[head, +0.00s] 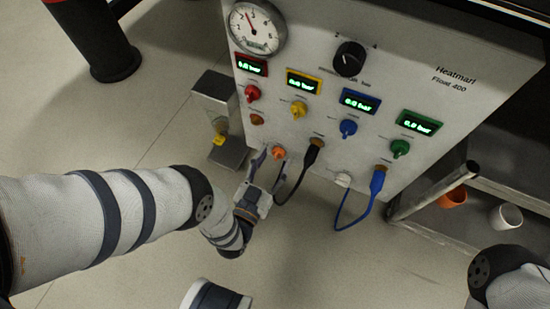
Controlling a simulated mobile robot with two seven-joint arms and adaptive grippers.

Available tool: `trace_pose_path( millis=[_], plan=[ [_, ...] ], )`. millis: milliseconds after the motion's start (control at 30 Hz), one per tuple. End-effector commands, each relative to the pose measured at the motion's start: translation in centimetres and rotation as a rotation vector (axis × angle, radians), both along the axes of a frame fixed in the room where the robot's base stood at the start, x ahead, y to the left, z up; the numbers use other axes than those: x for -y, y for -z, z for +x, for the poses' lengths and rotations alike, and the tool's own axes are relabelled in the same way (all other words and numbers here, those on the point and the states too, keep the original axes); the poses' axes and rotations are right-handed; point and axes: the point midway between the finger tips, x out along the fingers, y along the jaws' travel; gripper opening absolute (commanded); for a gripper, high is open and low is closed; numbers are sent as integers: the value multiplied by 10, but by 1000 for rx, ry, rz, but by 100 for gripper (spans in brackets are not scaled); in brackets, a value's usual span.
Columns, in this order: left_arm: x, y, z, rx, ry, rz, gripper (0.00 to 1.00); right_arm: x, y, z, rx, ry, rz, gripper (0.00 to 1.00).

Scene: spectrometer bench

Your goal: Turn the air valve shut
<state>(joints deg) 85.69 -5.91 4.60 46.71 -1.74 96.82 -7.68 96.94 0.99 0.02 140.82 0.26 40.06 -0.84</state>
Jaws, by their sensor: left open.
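The white panel labelled "Heatmart Float 400" (455,100) carries a row of coloured valve knobs: red (252,93), yellow (298,109), blue (348,127) and green (399,148). Each sits below a lit display. The small labels are too blurred to tell which one is the air valve. My left gripper (268,170) is open and empty at the panel's lower left, just below an orange fitting (278,153). I cannot tell whether it touches the fitting. It is below the knobs, apart from them. My right gripper is out of view.
A round gauge (256,28) and a black dial (349,58) sit above the knobs. A black hose (312,155) and a blue hose (377,182) hang from lower ports. A metal box (214,100) stands left. Shelves with an orange cup (453,196) and white cup (506,216) are right.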

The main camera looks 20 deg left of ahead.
Motion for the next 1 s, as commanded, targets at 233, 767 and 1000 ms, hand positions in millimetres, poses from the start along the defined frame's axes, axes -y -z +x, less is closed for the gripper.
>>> trace_pose_path(
  millis=[233,767,1000],
  plan=[
    [0,0,12,-1,-1,0,48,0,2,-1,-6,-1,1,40],
    [0,0,11,-1,-1,-4,0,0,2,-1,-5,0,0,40],
    [-1,0,11,-4,-2,-74,0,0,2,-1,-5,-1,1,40]
  ],
)
